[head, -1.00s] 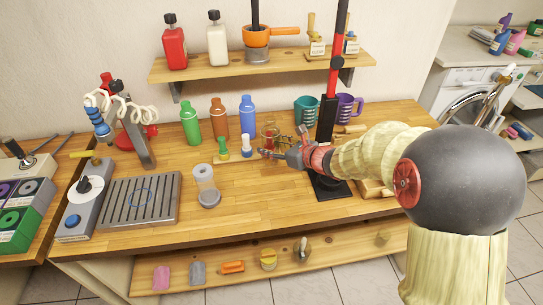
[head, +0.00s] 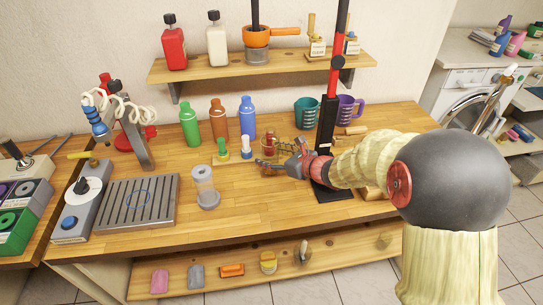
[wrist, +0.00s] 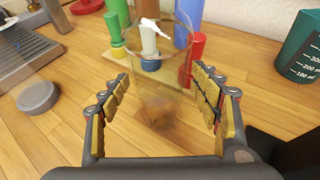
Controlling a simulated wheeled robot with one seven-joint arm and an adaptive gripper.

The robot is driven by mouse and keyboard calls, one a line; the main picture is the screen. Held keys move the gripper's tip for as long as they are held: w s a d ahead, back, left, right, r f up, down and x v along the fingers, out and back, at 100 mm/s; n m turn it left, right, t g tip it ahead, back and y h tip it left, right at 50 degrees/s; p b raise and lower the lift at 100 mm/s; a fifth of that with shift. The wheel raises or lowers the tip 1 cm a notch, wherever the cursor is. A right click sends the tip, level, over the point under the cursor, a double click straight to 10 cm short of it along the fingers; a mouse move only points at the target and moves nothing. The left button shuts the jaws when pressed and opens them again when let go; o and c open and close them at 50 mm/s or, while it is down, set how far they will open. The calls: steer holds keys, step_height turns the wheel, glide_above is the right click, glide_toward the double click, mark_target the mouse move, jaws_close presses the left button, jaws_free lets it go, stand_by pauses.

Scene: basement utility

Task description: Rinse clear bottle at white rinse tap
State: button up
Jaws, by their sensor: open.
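A clear, open-topped bottle (head: 269,146) stands on the worktop among the bottles and brushes, with brownish residue low inside. In the wrist view the clear bottle (wrist: 158,100) shows between and beyond my finger pads, with no visible grip on it. My gripper (head: 262,168) is open and low over the worktop, just in front of this bottle; its spread fingers also show in the wrist view (wrist: 160,92). A white coiled hose (head: 125,110) with a blue nozzle hangs at the left, near a ribbed drain tray (head: 165,218). I cannot tell for sure which part is the rinse tap.
A translucent cylinder with a grey base (head: 206,188) stands left of my gripper. A board with brushes (head: 222,153) and green, brown and blue bottles (head: 248,118) are behind. A black and red post (head: 326,125) and a teal cup (head: 306,112) stand right.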

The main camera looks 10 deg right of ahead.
steer(key=shift+r, duration=0.25)
steer(key=p+v, duration=0.4)
steer(key=v, duration=0.8)
steer(key=s+a+r+n+g, duration=0.3)
steer(key=s+a+n, duration=0.2)
steer(key=s+n, duration=0.3)
steer(key=s+a+r+n+g, duration=0.3)
steer(key=s+a+n, duration=0.2)
steer(key=s+n, duration=0.25)
steer(key=s+d+r+n+h, duration=0.3)
steer(key=s+d+n+h, duration=0.4)
steer(key=s+d+n, duration=0.3)
steer(key=s+n, duration=0.2)
steer(key=n, duration=0.1)
steer(key=shift+s+d+r+n, duration=0.15)
steer(key=shift+s+d+n, duration=0.2)
steer(key=shift+s, duration=0.05)
steer(key=shift+c, duration=1.4)
